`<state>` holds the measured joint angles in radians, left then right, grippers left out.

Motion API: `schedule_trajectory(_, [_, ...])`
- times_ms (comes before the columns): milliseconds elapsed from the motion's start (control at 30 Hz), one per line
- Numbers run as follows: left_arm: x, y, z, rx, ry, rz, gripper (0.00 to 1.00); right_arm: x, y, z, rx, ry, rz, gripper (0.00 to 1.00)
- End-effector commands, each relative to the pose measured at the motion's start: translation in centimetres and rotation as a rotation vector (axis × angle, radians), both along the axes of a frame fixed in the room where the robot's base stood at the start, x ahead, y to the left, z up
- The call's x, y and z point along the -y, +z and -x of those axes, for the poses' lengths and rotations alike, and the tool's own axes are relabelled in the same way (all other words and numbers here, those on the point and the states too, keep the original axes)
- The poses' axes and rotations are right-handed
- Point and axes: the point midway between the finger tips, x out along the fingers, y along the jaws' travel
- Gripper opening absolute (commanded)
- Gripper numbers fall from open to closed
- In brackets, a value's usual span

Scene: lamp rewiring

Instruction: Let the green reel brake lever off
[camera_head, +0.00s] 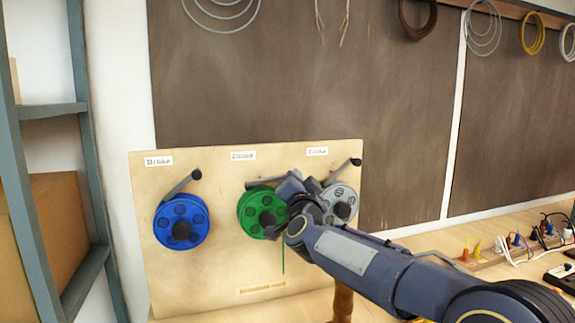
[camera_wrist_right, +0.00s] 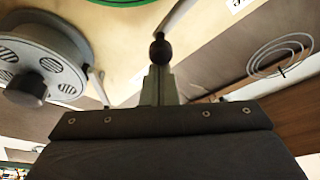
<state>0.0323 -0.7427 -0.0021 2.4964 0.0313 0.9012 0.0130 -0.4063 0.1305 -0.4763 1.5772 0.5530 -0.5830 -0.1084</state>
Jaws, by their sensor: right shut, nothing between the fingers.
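The green reel (camera_head: 255,207) is in the middle of a pale wooden board, its right side partly hidden by my right gripper (camera_head: 289,186). Its grey brake lever (camera_head: 261,181) runs right from the reel's upper left, and its far end is hidden behind the gripper. In the right wrist view a black ball knob (camera_wrist_right: 160,50) on a grey lever rod (camera_wrist_right: 177,17) sits at the tips of my right gripper (camera_wrist_right: 158,72). The fingers are shut with nothing between them; I cannot tell whether they touch the knob. My left gripper is not in view.
A blue reel (camera_head: 181,221) with its lever (camera_head: 180,185) is on the left of the board (camera_head: 215,285). A grey reel (camera_head: 345,197) is close on the right, partly behind my arm; its lever knob (camera_head: 356,162) sticks up. A ladder-like frame (camera_head: 52,110) stands far left.

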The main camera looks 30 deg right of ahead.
Motion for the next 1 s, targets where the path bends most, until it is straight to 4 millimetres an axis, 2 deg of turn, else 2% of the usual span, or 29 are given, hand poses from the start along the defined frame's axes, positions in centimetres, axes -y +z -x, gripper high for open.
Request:
schedule_trajectory(267, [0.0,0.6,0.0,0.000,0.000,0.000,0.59,0.4,0.9,0.1,0.000,0.000,0.002,0.00])
schedule_trajectory(467, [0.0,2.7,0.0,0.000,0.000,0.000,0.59,2.3,4.1,0.4,0.002,0.001,0.000,0.00])
schedule_trajectory(500, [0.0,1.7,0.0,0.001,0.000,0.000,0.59,1.5,2.8,1.5,0.002,0.008,-0.004,0.00])
schedule_trajectory(700, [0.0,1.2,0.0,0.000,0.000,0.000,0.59,-0.5,1.5,5.6,0.002,0.007,-0.003,0.00])
schedule_trajectory(833, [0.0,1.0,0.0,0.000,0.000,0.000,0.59,-1.4,1.0,7.5,0.002,0.006,-0.002,0.00])
schedule_trajectory(1000, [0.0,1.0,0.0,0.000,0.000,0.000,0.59,-2.0,0.6,8.8,0.001,0.004,-0.001,0.00])
